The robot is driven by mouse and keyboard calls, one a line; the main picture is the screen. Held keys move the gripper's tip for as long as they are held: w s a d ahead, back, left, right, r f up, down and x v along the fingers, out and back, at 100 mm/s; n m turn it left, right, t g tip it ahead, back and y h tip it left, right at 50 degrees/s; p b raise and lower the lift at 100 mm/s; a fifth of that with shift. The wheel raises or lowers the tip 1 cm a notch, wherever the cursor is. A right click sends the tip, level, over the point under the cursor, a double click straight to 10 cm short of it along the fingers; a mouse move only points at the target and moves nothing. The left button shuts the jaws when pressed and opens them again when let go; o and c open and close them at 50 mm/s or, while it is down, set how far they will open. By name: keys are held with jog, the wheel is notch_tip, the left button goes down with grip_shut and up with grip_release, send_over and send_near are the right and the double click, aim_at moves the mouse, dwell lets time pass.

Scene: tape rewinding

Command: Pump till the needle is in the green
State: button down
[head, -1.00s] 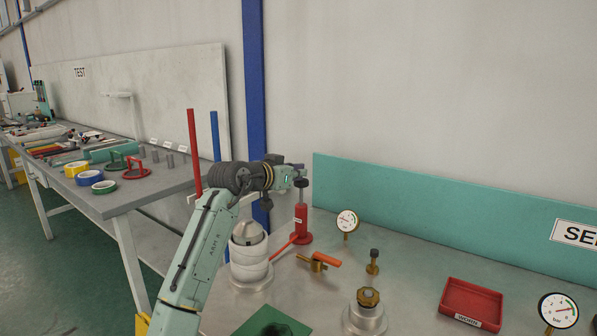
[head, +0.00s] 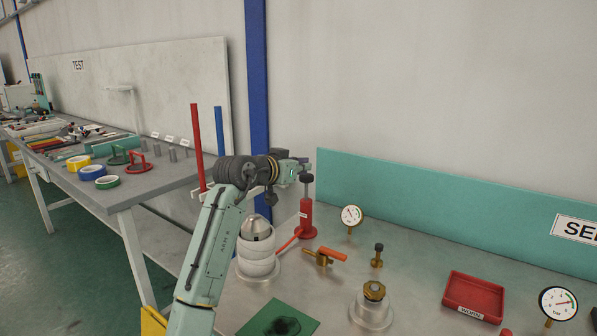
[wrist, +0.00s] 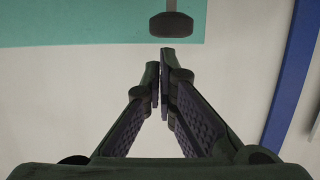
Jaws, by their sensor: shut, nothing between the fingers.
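A red hand pump (head: 306,215) stands upright on the metal bench, with a black knob (head: 306,179) on its raised rod. My gripper (head: 305,168) is level with the top of the knob or slightly above it in the head view. In the wrist view my gripper (wrist: 161,75) is shut and empty. The dark knob (wrist: 171,25) shows just beyond its fingertips; I cannot tell whether they touch. A round gauge (head: 351,215) stands right of the pump, with a green arc on its right side. Its needle is too small to read surely.
A brass valve with an orange lever (head: 325,256), a white ringed cylinder (head: 257,248) and a brass-topped fitting (head: 373,305) stand in front. A larger gauge (head: 558,303) and a red WORN tray (head: 474,292) are at right. A teal backboard (head: 440,200) runs behind.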

jog(key=b+v, duration=0.2)
jog(key=v, duration=0.7)
jog(key=shift+f, duration=0.15)
dwell(0.9)
